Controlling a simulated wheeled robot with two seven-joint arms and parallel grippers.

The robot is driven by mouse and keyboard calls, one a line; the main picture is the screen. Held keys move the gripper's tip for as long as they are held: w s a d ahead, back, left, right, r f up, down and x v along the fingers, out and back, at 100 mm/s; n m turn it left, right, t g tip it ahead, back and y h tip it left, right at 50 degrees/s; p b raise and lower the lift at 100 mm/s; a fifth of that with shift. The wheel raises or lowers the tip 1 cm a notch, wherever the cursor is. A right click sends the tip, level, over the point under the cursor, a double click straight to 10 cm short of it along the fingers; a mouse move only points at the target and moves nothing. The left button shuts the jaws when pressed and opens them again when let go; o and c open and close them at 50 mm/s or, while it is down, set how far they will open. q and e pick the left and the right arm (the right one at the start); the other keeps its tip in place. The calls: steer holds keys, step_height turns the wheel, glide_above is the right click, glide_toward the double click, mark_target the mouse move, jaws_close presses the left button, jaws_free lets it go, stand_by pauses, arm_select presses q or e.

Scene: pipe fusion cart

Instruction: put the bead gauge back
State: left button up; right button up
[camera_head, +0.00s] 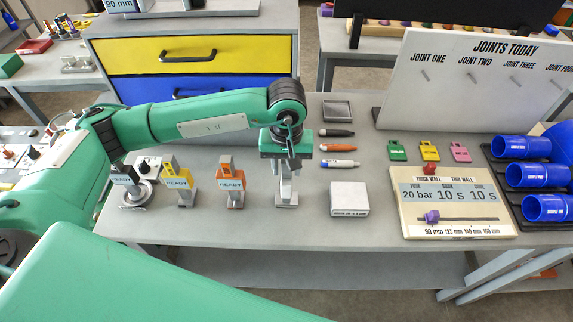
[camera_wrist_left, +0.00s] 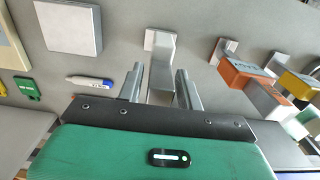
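My left gripper (camera_head: 286,172) points down over a grey metal post (camera_head: 287,197) on the bench. In the left wrist view the fingers (camera_wrist_left: 160,80) are apart, one on each side of the post (camera_wrist_left: 161,42), and a gap shows beside it. I cannot tell for sure which thing is the bead gauge. A pale square block (camera_head: 349,196) with small unreadable print on its front edge lies right of the gripper; it also shows in the left wrist view (camera_wrist_left: 70,28). My right gripper is not in view.
Orange (camera_head: 230,185) and yellow (camera_head: 178,177) READY-tagged stands are left of the gripper. Several markers, including a white and blue one (camera_head: 340,163), lie to its right. A settings board (camera_head: 410,222) and blue pipe pieces (camera_head: 545,175) are farther right. The front bench strip is clear.

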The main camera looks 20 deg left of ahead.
arm_select(q)
steer(key=shift+o, duration=0.4)
steer(key=shift+r, duration=0.1)
steer(key=shift+r, duration=0.45)
step_height(320, 180, up, 10)
steer(key=b, duration=0.3)
steer(key=shift+r+b, duration=0.1)
steer(key=shift+b, duration=0.25)
steer(key=shift+r, duration=0.55)
